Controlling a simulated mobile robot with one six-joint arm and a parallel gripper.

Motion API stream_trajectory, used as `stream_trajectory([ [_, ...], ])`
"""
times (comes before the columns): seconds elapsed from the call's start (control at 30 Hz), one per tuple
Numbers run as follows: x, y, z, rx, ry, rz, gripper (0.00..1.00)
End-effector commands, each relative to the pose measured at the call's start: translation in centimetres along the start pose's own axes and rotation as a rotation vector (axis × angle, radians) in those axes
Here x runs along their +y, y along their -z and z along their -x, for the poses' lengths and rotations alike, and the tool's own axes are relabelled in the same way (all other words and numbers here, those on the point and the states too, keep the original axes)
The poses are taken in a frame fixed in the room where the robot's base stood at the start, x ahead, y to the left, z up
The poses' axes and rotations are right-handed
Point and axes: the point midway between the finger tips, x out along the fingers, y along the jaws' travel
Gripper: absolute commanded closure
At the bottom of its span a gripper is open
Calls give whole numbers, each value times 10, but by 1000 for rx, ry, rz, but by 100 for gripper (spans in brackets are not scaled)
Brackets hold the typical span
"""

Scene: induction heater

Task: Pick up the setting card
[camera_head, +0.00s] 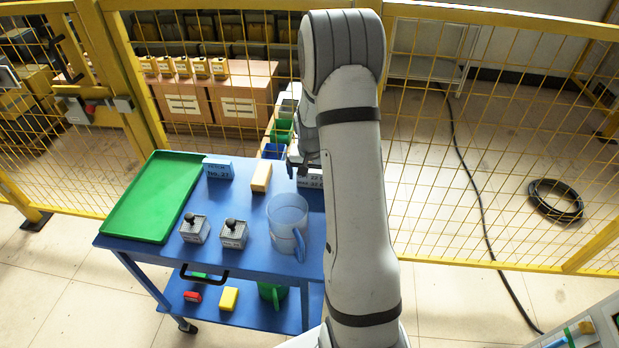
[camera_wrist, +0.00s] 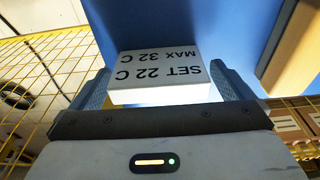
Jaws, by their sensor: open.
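The setting card is a white block with black print reading "SET 22 C MAX 32 C". In the wrist view the setting card (camera_wrist: 160,72) lies upside down in the picture, between the two fingers of my gripper (camera_wrist: 165,88). The fingers stand apart on either side of it, with a gap visible at least on the right. In the head view the card (camera_head: 312,180) shows at the back right of the blue table (camera_head: 255,268), partly hidden by my arm. My gripper (camera_head: 300,168) is just above it there, mostly hidden.
A yellow mesh fence (camera_head: 450,170) runs behind.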

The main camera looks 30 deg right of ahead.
Motion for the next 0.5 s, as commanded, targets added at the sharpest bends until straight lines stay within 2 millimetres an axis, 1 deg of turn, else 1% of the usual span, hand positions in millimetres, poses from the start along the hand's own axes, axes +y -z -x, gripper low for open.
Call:
stream_trajectory([
  [0.2,0,0,-1,1,0,-1,0],
  [0.27,0,0,-1,1,0,-1,4],
  [0.5,1,0,0,1,0,-2,24],
])
